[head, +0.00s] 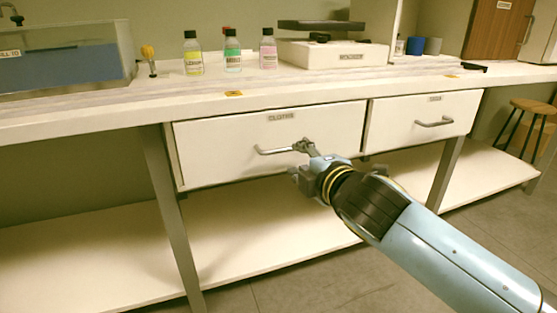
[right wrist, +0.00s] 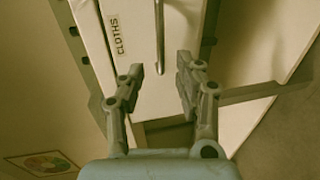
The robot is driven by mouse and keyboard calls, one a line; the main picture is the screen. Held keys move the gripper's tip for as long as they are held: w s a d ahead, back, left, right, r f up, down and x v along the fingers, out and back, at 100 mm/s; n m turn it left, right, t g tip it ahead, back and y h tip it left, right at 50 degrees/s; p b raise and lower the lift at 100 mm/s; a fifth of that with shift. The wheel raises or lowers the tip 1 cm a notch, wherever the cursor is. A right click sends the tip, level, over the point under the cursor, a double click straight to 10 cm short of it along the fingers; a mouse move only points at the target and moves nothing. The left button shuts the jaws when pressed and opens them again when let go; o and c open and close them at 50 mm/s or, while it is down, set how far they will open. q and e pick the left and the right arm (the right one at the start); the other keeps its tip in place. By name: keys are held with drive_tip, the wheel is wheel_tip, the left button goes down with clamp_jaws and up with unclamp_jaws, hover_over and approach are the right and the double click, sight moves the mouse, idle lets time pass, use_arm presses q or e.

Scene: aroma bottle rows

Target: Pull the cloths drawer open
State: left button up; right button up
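The cloths drawer (head: 225,145) is a white front with a "CLOTHS" label under the bench top. It looks shut, or nearly so. Its grey bar handle (head: 273,151) runs across the middle of the front. My right gripper (head: 305,158) is in front of the handle's right part and hides some of it. In the right wrist view, my right gripper (right wrist: 160,72) is open, with a finger on either side of the line of the handle (right wrist: 159,35). The handle shows beyond the fingertips; I cannot tell whether they touch it. My left gripper is not in view.
A second drawer (head: 415,118) with its own handle is to the right. Several bottles, among them a yellow-labelled one (head: 193,55), and a white device (head: 335,55) stand on the bench top (head: 150,95). A lower shelf (head: 265,235) lies below; the floor in front looks clear.

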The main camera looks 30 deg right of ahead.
sight(286, 151)
drive_tip(key=b+x, duration=0.2)
drive_tip(key=x, duration=0.6)
drive_tip(key=shift+w+d+f, duration=0.1)
drive_tip(key=shift+w+f, duration=0.1)
drive_tip(key=shift+w, duration=0.05)
drive_tip(key=shift+w+d, duration=0.1)
drive_tip(key=shift+w, duration=0.2)
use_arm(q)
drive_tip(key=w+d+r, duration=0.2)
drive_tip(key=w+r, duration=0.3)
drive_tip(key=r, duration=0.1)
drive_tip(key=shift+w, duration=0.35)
use_arm(e)
drive_tip(key=shift+c, duration=0.2)
clamp_jaws()
